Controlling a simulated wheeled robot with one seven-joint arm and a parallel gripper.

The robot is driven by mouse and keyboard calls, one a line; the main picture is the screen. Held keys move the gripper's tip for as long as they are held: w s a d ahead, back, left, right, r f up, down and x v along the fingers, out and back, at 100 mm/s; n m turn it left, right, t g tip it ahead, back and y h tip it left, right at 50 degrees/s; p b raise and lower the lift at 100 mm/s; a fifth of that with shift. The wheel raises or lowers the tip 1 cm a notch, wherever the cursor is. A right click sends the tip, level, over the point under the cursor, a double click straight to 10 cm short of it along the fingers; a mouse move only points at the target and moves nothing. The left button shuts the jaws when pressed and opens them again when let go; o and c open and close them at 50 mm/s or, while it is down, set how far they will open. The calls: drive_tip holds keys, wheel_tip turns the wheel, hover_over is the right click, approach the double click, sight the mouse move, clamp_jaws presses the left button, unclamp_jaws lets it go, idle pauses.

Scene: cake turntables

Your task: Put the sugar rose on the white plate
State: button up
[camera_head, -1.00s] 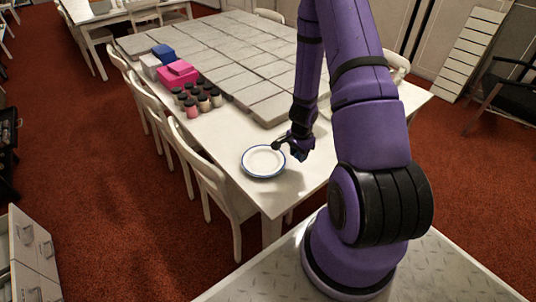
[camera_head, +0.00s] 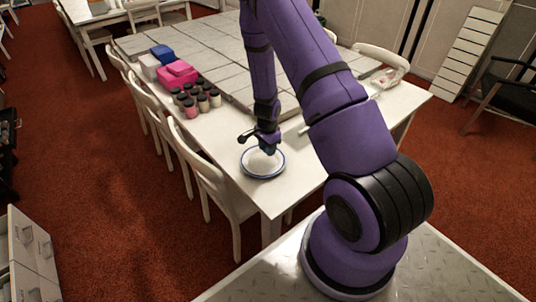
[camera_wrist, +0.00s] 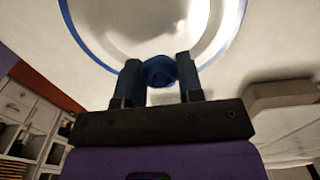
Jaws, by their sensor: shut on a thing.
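The white plate (camera_head: 264,172) with a blue rim lies on the near end of the table. It also fills the top of the wrist view (camera_wrist: 105,40). My gripper (camera_head: 267,149) is over the plate. In the wrist view my gripper (camera_wrist: 158,75) is shut on the dark blue sugar rose (camera_wrist: 158,71), held between its two fingertips. In the head view the rose is too small and dark to make out clearly.
Several small jars (camera_head: 196,98) stand on the table (camera_head: 300,180) beyond the plate, with pink (camera_head: 176,73), white and blue boxes behind them. Grey slabs (camera_head: 190,45) cover the table's middle. White chairs (camera_head: 215,185) line the left side.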

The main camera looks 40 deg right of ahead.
drive_tip(key=shift+s+f, duration=0.1)
drive_tip(key=shift+f, duration=1.55)
drive_tip(key=shift+f, duration=0.15)
drive_tip(key=o, duration=0.6)
drive_tip(key=shift+d, duration=0.1)
